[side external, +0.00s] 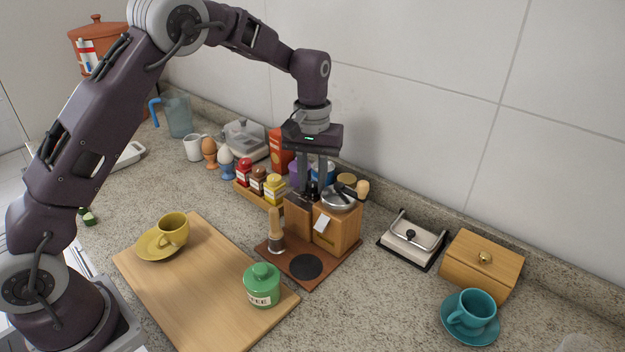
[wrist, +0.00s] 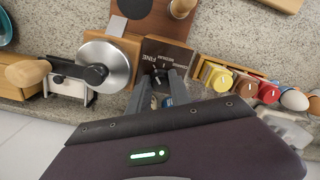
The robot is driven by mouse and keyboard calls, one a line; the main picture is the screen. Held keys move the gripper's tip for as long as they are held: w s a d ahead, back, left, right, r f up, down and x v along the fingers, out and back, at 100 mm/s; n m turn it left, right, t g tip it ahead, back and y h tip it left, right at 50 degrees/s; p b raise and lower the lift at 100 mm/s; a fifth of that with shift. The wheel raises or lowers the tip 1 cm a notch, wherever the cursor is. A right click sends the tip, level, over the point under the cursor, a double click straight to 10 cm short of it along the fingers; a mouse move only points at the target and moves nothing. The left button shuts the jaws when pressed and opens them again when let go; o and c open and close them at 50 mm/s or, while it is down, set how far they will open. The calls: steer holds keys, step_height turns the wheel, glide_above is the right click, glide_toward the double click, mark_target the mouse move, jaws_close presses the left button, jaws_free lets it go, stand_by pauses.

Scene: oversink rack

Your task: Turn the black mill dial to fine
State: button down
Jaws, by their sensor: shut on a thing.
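The wooden coffee mill (side external: 338,230) stands on a brown board, with a silver dome (wrist: 103,67) and a crank ending in a wooden knob (wrist: 25,73). Beside the dome is a dark plate (wrist: 167,52) lettered FINE and MEDIUM. The small black dial (wrist: 160,77) sits at this plate; my fingers hide part of it, and I cannot make out its exact setting. My gripper (wrist: 166,84) points down over the plate and is shut on the dial. In the side view, my gripper (side external: 318,188) is just left of the dome; the dial is hidden there.
Spice jars in a wooden rack (side external: 243,190) stand close to the left of the mill. A wooden tamper (side external: 276,232) and green jar (side external: 262,286) are in front. A cutting board (side external: 195,300) lies left. A white metal-handled box (side external: 410,243) stands right.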

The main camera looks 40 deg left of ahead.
mark_target(312, 184)
steer(key=shift+r, duration=0.1)
stand_by(0.3)
steer(key=c, duration=1.5)
jaws_free()
steer(key=shift+o, duration=0.2)
step_height(312, 184, up, 7)
steer(key=shift+f, duration=0.1)
steer(key=shift+s+r, duration=0.1)
steer(key=shift+r, duration=0.2)
steer(key=s+r+m+t, duration=0.1)
steer(key=s+r+t, duration=0.1)
steer(key=s+r, duration=0.5)
steer(key=s+r+m+t, duration=0.1)
steer(key=s+r, duration=0.3)
steer(key=s, duration=0.5)
steer(key=s+f+m+t, duration=0.1)
steer(key=s+f, duration=0.1)
steer(key=s, duration=0.6)
steer(key=s+f+m+t, duration=0.1)
steer(key=s+m, duration=0.1)
steer(key=s, duration=0.6)
steer(key=shift+s+d+f+t, duration=0.15)
steer(key=shift+d+f+t, duration=0.15)
steer(key=shift+f, duration=0.1)
